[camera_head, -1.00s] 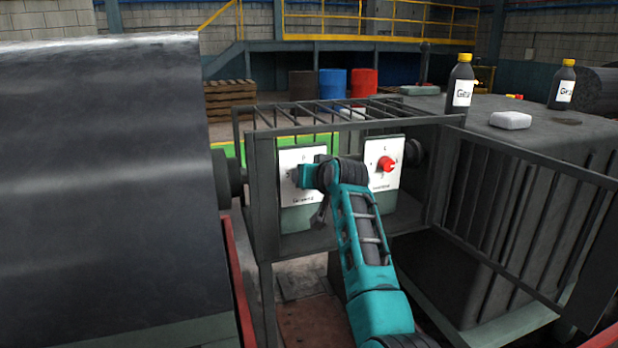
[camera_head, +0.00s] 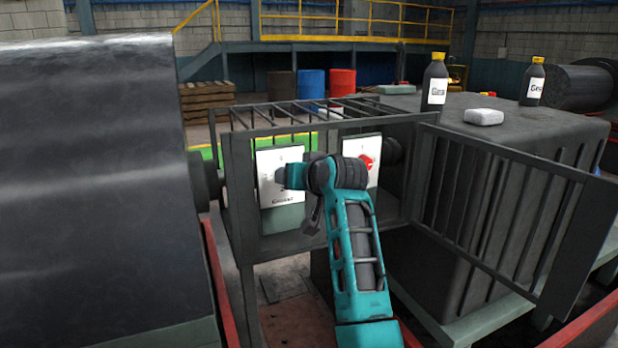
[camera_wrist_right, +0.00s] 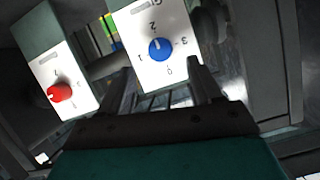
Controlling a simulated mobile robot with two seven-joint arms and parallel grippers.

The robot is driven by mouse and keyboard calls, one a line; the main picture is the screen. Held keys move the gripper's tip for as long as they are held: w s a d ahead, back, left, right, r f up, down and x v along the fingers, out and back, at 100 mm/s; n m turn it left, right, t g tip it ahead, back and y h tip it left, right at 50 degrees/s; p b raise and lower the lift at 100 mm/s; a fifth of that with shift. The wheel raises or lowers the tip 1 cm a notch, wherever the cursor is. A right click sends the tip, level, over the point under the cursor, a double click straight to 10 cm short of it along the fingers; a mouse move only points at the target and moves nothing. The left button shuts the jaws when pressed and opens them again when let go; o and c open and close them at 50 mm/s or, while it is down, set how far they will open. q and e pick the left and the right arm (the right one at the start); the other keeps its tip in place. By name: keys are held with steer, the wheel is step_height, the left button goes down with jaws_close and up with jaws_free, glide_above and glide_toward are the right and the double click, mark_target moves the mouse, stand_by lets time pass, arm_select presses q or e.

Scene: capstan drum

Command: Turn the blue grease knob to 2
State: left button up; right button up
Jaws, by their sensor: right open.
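The blue grease knob (camera_wrist_right: 160,48) sits on a white panel (camera_wrist_right: 182,66) with numbers 0 to 3 around it in the right wrist view. A small pale mark on the knob appears to face the 2. My right gripper (camera_wrist_right: 160,72) is open, its two fingers apart on either side of the panel's lower part, short of the knob in the picture. I cannot tell whether they touch anything. In the head view my right gripper (camera_head: 284,177) is in front of the left panel (camera_head: 268,160) and hides the blue knob. My left gripper is not in view.
A red knob (camera_wrist_right: 60,92) is on a neighbouring panel; my arm partly covers it in the head view (camera_head: 367,162). A barred metal cage (camera_head: 238,190) surrounds the panels, its gate (camera_head: 490,200) standing open at right. A large dark drum (camera_head: 95,200) fills the left.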

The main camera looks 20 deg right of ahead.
steer(key=v, duration=0.6)
steer(key=shift+s, duration=0.15)
steer(key=shift+r, duration=0.1)
